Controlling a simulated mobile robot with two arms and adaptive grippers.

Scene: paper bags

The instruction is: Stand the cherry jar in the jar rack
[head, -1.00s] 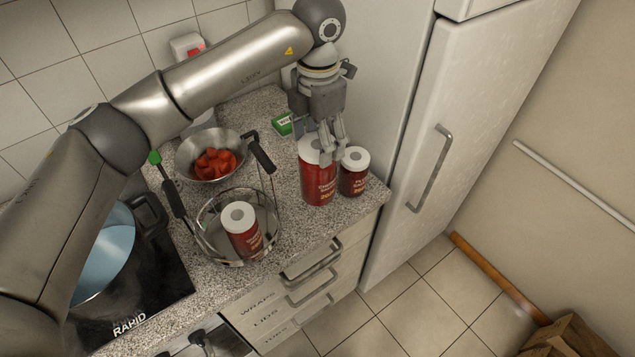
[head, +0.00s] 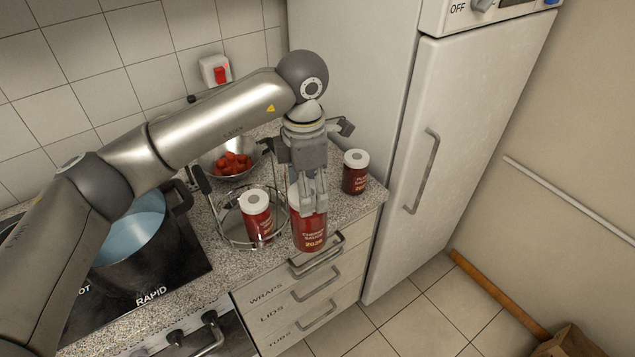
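The cherry jar (head: 311,232), a tall red jar labelled CHERRY SAUCE, is upright at the front edge of the counter. My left gripper (head: 309,203) comes down from above, with its fingers closed around the jar's top and hiding most of its lid. The jar seems to be held above the counter, its base overlapping the counter edge in the picture. The jar rack (head: 228,238), a round wire basket with handles, stands just left of it. Another red jar with a white lid (head: 258,220) stands inside the rack. My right gripper is not in view.
A smaller red jar (head: 355,175) stands on the counter at the right, near the fridge (head: 455,140). A metal bowl of red pieces (head: 230,170) is behind the rack. A dark pot (head: 140,250) sits on the hob at the left.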

